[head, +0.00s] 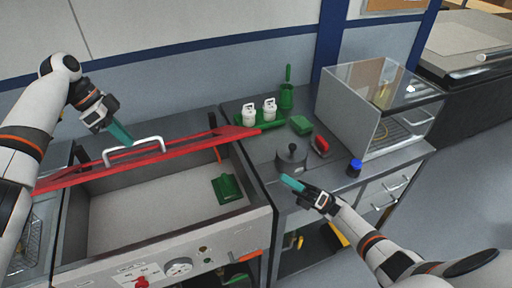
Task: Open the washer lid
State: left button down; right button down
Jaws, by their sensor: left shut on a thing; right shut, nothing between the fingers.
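The washer is the grey basin (98,222) at the left, with dials on its front panel. Its red-edged lid (195,143) is raised and seen nearly edge-on across the back of the opening, so the inside shows. A white bar handle (150,141) stands on the lid. My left gripper (122,134) has its teal fingers at the handle and is shut on it; the exact contact is hard to see. A green part (227,188) lies inside on the basin floor. My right gripper (292,183) is shut and empty, just in front of a dark grey pot.
The dark grey lidded pot (291,160) stands on the right counter.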

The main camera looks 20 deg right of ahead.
pick_arm(q)
jog(key=shift+w+a+f, duration=0.15)
jog(key=shift+f, duration=0.2)
pick_arm(e)
jog(key=w+a+r+n+g, duration=0.1)
jog(key=w+a+r, duration=0.5)
jog(key=r, duration=0.3)
jog(key=shift+w+a+r+y, duration=0.2)
jog(key=shift+a+r+y, duration=0.2)
jog(key=shift+a, duration=0.2)
